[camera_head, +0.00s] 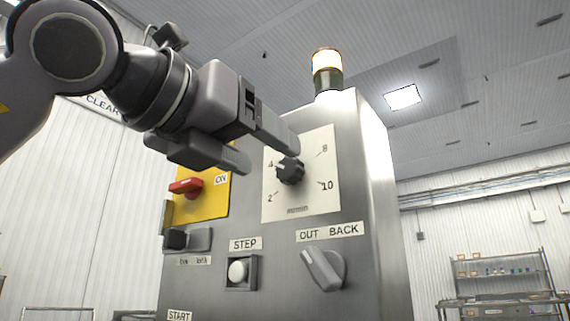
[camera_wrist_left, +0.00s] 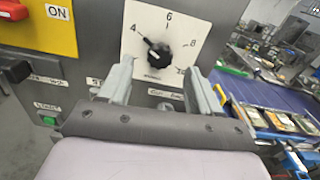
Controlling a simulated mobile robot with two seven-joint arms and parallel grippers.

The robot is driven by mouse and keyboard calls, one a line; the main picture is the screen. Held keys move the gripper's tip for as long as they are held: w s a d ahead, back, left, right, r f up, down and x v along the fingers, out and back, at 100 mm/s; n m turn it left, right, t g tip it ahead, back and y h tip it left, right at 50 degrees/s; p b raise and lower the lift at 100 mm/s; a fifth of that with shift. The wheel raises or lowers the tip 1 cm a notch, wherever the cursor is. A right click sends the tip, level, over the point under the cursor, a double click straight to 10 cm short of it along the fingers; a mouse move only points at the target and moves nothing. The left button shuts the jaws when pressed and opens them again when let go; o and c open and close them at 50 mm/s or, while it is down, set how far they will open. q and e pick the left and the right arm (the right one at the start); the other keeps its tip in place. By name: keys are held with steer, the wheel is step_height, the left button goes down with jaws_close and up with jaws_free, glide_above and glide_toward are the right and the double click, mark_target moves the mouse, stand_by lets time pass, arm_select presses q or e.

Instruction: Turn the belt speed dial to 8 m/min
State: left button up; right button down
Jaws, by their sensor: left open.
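The belt speed dial is a black ribbed knob (camera_head: 290,170) on a white scale plate (camera_head: 321,197), on the front of a grey metal control cabinet. The 8 mark is to the knob's upper right. My left gripper (camera_head: 269,158) is open and empty, in front of the plate at the knob's upper left in the head view. One finger hides the 6 there. In the left wrist view the knob appears beyond and between the fingers (camera_wrist_left: 160,88), apparently untouched.
A red switch (camera_head: 186,185) on a yellow plate is left of the dial. Below are a black selector (camera_head: 176,240), a white STEP button (camera_head: 238,271) and a grey OUT/BACK lever (camera_head: 323,268). A blue belt (camera_wrist_left: 237,92) with trays runs at right in the wrist view.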

mark_target(286, 167)
arm_select(q)
steer(key=shift+x, duration=2.4)
steer(key=c, duration=1.1)
steer(key=shift+o, duration=0.2)
arm_select(e)
steer(key=shift+d, duration=0.2)
arm_select(q)
steer(key=shift+p, duration=0.3)
